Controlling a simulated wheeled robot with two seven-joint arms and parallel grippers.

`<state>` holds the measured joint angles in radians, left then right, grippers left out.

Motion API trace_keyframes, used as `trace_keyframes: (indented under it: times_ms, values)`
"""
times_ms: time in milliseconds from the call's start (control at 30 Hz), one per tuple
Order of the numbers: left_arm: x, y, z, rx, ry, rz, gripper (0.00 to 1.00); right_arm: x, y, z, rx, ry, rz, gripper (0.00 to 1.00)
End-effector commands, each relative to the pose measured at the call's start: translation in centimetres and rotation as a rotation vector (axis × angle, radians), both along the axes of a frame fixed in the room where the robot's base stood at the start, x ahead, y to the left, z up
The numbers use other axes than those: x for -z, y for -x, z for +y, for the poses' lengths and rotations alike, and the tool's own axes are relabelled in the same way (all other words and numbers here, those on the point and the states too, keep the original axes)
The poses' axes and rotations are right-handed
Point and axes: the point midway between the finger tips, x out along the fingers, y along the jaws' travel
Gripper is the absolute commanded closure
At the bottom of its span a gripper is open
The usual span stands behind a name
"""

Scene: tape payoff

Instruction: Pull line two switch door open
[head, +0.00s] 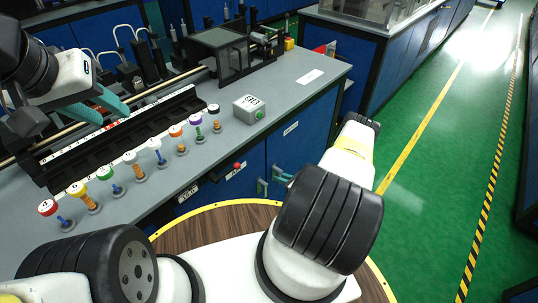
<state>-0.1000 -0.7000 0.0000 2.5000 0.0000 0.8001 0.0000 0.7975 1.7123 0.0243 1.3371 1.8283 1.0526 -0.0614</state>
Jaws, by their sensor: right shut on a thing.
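The bench front has blue doors with white labels; the blue door (296,152) is at the front right, and the label text is too small to read. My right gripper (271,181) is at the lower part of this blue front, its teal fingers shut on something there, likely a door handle. The handle itself is hidden by the fingers and my arm. I cannot tell whether the door stands ajar. My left gripper (113,112) is open and empty above the black rack on the bench top, well apart from the doors.
A row of spools on pegs, with a white-and-red one (47,208) at the near end, lines the bench (196,160). A red knob (237,166) sits at the front. Green floor (425,170) is clear at right.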

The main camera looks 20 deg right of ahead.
Motion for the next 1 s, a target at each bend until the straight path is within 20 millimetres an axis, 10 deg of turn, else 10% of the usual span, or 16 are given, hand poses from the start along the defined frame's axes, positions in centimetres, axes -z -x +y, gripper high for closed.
trace_keyframes:
  times_ms: [1000]
  values:
    - [0.00, 0.00, 0.00, 0.000, 0.000, 0.000, 0.64, -0.02, -0.14, -0.30, 0.003, 0.058, -0.034, 1.00]
